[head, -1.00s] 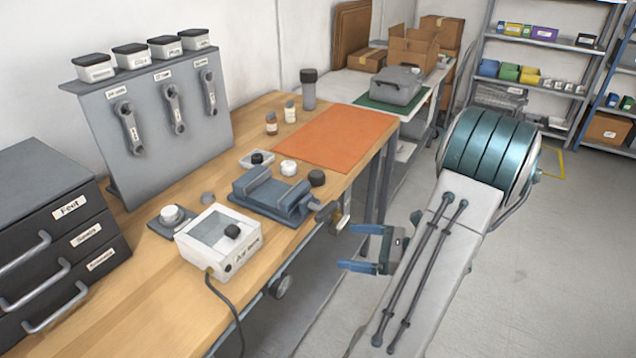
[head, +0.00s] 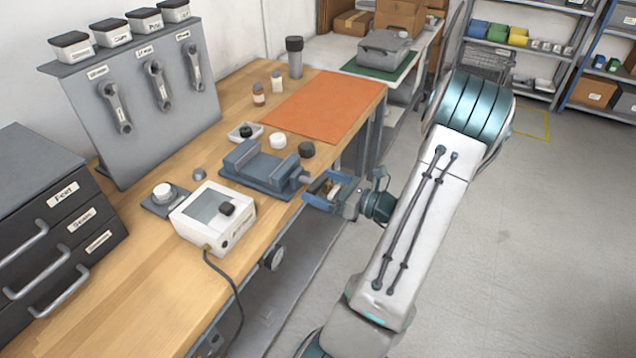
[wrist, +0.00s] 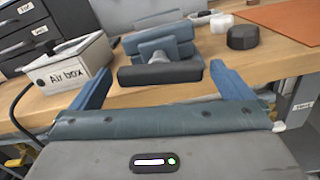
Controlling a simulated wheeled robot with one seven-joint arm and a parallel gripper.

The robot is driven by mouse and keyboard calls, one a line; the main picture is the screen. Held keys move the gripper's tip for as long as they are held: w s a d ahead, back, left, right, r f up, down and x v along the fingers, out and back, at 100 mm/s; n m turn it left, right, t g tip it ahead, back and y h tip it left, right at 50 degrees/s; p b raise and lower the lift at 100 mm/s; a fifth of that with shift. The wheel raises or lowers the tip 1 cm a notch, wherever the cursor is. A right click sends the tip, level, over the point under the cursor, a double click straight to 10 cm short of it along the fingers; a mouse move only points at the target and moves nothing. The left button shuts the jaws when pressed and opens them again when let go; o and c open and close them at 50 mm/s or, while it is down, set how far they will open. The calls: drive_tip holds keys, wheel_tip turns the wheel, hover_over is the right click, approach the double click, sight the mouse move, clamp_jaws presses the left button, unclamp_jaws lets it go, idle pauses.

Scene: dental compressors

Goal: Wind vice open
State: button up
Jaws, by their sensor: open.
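The blue-grey vice (head: 262,168) is bolted flat near the front edge of the wooden bench, and it also shows in the wrist view (wrist: 166,46). Its screw end (head: 302,179) points toward me. In the wrist view a dark crossbar handle (wrist: 160,74) lies level across the vice's front. My gripper (head: 318,188) is open at the bench edge, in front of the screw end. In the wrist view its two blue fingers (wrist: 160,80) stand either side of the handle's ends, with gaps showing. I cannot tell whether the handle is inside the fingertips.
The white air box (head: 213,218) stands left of the vice, with its cable hanging over the edge. A dark round knob (head: 306,150) and a white jar (head: 278,141) sit behind the vice. An orange mat (head: 325,107) lies beyond. The floor on the right is clear.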

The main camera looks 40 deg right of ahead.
drive_tip(key=shift+x, duration=0.9)
drive_tip(key=c, duration=0.9)
drive_tip(key=shift+f+n+b, duration=0.15)
drive_tip(key=shift+n+b, duration=0.25)
drive_tip(key=shift+n, duration=0.1)
drive_tip(key=shift+n+b, duration=0.3)
drive_tip(key=shift+n, duration=0.2)
